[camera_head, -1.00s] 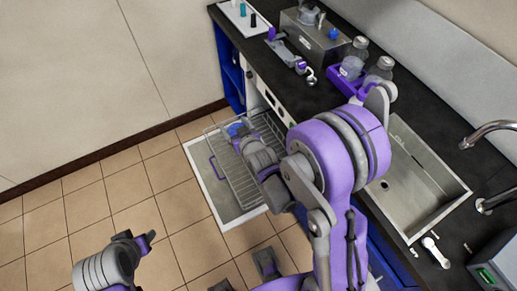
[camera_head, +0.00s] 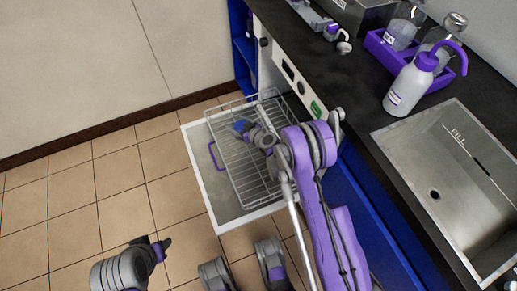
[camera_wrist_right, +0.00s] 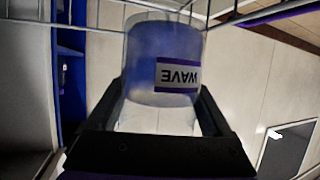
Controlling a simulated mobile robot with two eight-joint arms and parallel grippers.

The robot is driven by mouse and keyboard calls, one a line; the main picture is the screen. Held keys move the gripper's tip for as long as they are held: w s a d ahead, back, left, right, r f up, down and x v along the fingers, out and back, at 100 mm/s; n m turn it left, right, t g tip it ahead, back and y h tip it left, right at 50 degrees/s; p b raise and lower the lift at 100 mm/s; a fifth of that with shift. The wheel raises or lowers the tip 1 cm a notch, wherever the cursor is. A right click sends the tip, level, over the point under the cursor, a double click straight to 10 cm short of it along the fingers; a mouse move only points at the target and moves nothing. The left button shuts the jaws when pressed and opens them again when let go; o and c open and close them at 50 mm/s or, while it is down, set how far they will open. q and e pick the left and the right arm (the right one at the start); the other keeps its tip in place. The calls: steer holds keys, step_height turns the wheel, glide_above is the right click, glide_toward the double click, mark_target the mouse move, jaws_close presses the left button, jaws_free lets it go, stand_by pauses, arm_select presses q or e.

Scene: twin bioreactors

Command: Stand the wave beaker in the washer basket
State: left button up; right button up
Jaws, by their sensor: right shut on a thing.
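The wave beaker (camera_wrist_right: 162,50) is a translucent vessel with a purple-edged WAVE label, which reads upside down in the right wrist view. My right gripper (camera_wrist_right: 165,118) is shut on it. In the head view the right gripper (camera_head: 250,133) is over the wire washer basket (camera_head: 240,182), with a small blue patch of the beaker (camera_head: 240,126) showing past it. Basket wires cross the top of the wrist view close to the beaker; whether it touches them I cannot tell. My left gripper (camera_head: 153,241) is empty and looks open, over the floor at the lower left.
The basket sits on the pulled-out white washer door (camera_head: 200,172). The dark counter (camera_head: 345,85) runs along the right, with a sink (camera_head: 450,185), a white wash bottle (camera_head: 412,85) and a purple caddy (camera_head: 378,48) of bottles. Tiled floor (camera_head: 70,200) is clear at left.

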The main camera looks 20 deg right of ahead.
step_height(320, 180, down, 10)
steer(key=b, duration=0.2)
steer(key=shift+w+f+b, duration=0.1)
steer(key=shift+b, duration=0.2)
